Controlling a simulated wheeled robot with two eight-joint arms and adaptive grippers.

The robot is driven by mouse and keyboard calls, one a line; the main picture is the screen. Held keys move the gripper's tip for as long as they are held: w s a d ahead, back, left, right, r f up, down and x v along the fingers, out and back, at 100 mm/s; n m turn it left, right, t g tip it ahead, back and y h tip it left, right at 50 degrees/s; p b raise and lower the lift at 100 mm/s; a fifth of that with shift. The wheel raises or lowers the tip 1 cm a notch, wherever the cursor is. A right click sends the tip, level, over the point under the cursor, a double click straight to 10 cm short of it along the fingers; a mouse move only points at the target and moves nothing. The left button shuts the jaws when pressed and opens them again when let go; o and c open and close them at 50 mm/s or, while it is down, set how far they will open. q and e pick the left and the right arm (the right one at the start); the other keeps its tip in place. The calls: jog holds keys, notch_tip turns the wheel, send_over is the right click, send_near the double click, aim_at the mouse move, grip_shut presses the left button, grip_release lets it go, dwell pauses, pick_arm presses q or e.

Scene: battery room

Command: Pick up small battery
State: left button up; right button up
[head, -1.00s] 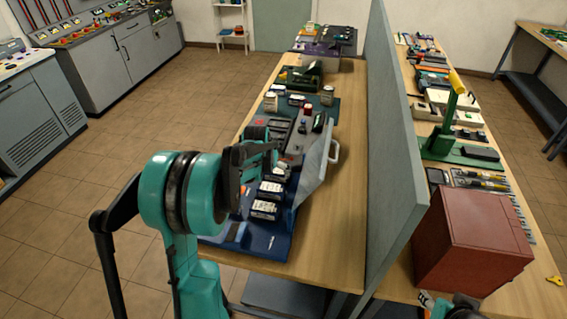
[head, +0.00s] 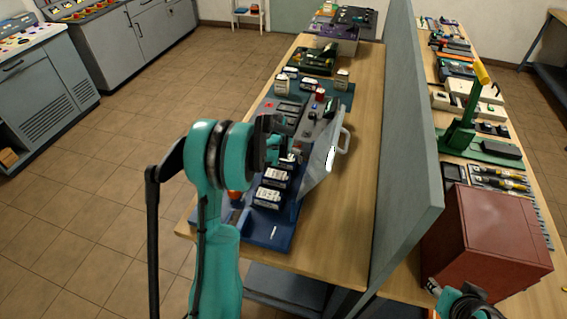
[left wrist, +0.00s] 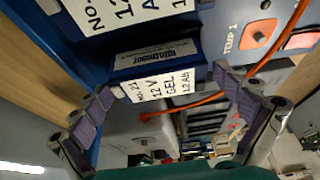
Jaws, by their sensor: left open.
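In the left wrist view, a small blue battery (left wrist: 160,65) with a white label reading 12 V GEL 1.2 Ah lies between the spread, padded fingers of my left gripper (left wrist: 163,84). The fingers stand on both sides of it; whether they touch it I cannot tell. A larger labelled battery (left wrist: 120,10) is beyond it. In the head view my left gripper (head: 274,148) is over the blue tray (head: 270,234), close to a row of labelled batteries (head: 275,178), and partly hides the farthest. Part of my right arm shows at the lower right; its fingers are unclear.
A tilted clear panel with a handle (head: 344,140) stands right of the batteries. An orange cable (left wrist: 190,104) runs beside the small battery. A grey divider (head: 408,170) splits the benches. A red-brown box (head: 490,240) stands on the right bench. The wooden bench (head: 345,215) is bare beside the divider.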

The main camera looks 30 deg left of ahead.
pick_arm(q)
jog(key=shift+r, duration=0.1)
jog(key=c, duration=1.6)
